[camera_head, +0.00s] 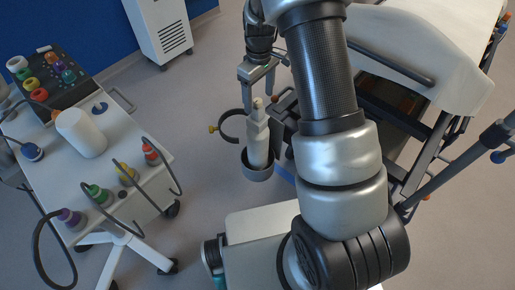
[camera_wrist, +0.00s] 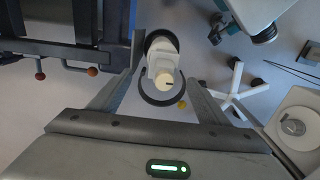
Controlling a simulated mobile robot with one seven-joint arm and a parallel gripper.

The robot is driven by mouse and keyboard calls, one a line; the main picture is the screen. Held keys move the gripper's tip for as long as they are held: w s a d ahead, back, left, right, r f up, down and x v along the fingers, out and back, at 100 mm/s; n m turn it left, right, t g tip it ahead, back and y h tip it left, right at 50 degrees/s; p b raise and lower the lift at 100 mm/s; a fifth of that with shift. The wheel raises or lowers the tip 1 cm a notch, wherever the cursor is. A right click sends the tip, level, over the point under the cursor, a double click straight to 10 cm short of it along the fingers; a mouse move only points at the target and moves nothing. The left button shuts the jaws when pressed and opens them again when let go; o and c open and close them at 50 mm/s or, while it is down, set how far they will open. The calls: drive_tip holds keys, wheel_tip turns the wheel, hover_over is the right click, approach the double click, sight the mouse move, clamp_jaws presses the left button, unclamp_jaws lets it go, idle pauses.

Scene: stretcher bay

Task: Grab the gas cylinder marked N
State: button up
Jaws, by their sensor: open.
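A pale, slim gas cylinder (camera_head: 257,142) with a narrow top stands upright in a dark cup-like holder (camera_head: 258,172) beside the stretcher. No letter N can be read on it. A dark open ring (camera_head: 231,124) with a yellow knob sits at its left. My gripper (camera_head: 258,88) is open just above the cylinder's top, fingers pointing down. In the wrist view, the cylinder (camera_wrist: 163,66) appears between the spread fingers, seen from above, with the ring around its lower part in the picture. Nothing is held; I cannot tell whether either finger touches it.
The stretcher (camera_head: 437,45) with its frame and rails stands close at right. A white cart (camera_head: 135,188) at left carries a white canister (camera_head: 81,133) and several coloured connectors with hoses. A white cabinet (camera_head: 160,30) stands at the back. Floor between cart and holder is clear.

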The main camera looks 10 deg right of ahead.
sight(259, 107)
wheel_tip(259, 107, down, 5)
drive_tip(key=shift+b, duration=0.35)
drive_tip(key=shift+s+a+f+b, duration=0.1)
drive_tip(key=shift+f+b, duration=0.25)
drive_tip(key=shift+f, duration=1)
drive_tip(key=shift+s+a+f+b, duration=0.1)
drive_tip(key=shift+f+b, duration=0.2)
drive_tip(key=shift+f, duration=1)
clamp_jaws()
drive_tip(key=shift+w+r, duration=0.1)
drive_tip(key=shift+r, duration=0.05)
